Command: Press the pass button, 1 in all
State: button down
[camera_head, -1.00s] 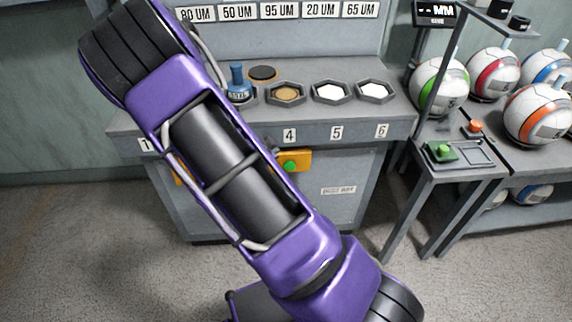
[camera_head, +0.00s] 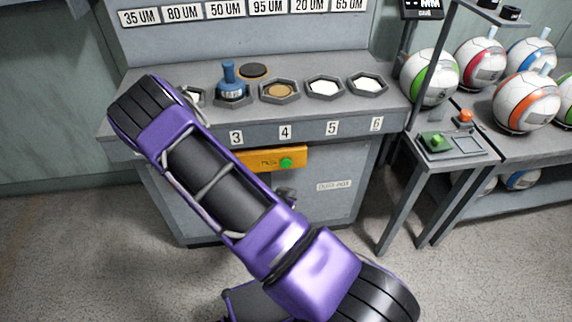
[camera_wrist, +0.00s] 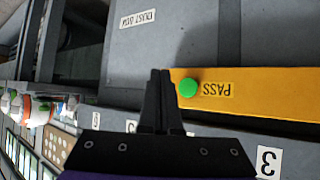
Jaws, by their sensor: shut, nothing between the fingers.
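The pass button is a round green button (camera_head: 286,162) on a yellow panel (camera_head: 262,160) on the front of the grey bench. In the wrist view, which is upside down, the green button (camera_wrist: 188,88) sits beside an inverted PASS label on the yellow panel (camera_wrist: 270,95). My gripper (camera_wrist: 160,74) is shut and empty, its dark fingertips just left of the button in that picture. A gap to the button is not clearly measurable. The button looks uncovered. In the head view my purple arm crosses in front of the bench and hides the panel's left part.
The bench top (camera_head: 145,95) holds a blue stamp-like tool (camera_head: 231,88) and several hexagonal trays. At right, a small stand (camera_head: 465,158) carries another green button (camera_head: 436,142) and an orange one (camera_head: 465,117). Balls (camera_head: 526,101) lie on the shelf behind it.

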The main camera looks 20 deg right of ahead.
send_near(289, 166)
notch_tip(289, 166, down, 4)
jog(key=d, duration=0.3)
jog(key=shift+w+d+r+b, duration=0.15)
jog(key=shift+w+b, duration=0.35)
jog(key=shift+w, duration=0.45)
jog(key=shift+w, duration=0.1)
dwell(1.0)
jog(key=shift+w+d+b, duration=0.1)
jog(key=shift+w+b, duration=0.2)
jog(key=shift+w, duration=0.05)
jog(key=shift+w+d, duration=0.15)
jog(key=shift+w, duration=0.3)
dwell(0.8)
jog(key=shift+s, duration=0.1)
jog(key=shift+s+a, duration=0.25)
jog(key=shift+s, duration=0.5)
jog(key=shift+s, duration=0.1)
jog(key=shift+s+a, duration=0.25)
jog(key=shift+s, duration=0.55)
jog(key=shift+s+a, duration=0.25)
jog(key=shift+s, duration=0.55)
jog(key=shift+s+a, duration=0.2)
jog(key=shift+s, duration=0.55)
